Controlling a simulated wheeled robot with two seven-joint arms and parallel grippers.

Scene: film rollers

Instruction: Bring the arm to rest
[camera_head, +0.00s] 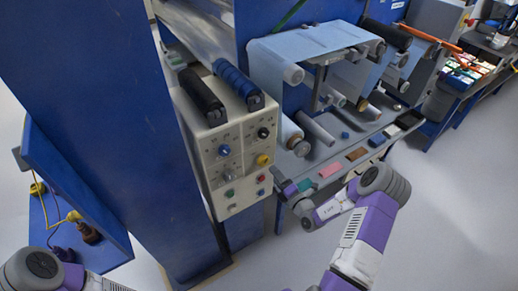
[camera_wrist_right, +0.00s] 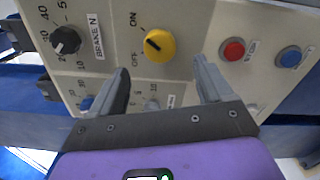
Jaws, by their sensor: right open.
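My right gripper (camera_head: 276,182) is in front of the lower right side of the beige control panel (camera_head: 205,165). In the wrist view the same gripper (camera_wrist_right: 161,66) is open, with two grey fingers apart and nothing between them. The yellow ON/OFF knob (camera_wrist_right: 159,45) shows just beyond the fingertips. I cannot tell the exact gap to the panel. My right arm (camera_head: 365,235) comes in from the bottom right, bent at a grey joint. Part of my left arm (camera_head: 70,278) shows at the bottom left; its gripper is out of the picture.
A red button (camera_wrist_right: 232,50) and a blue button (camera_wrist_right: 289,57) sit right of the knob. Film rollers (camera_head: 318,128) and a grey shelf (camera_head: 375,125) with small blocks stand right of the panel. A blue column (camera_head: 110,110) stands left. The floor (camera_head: 445,225) at right is clear.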

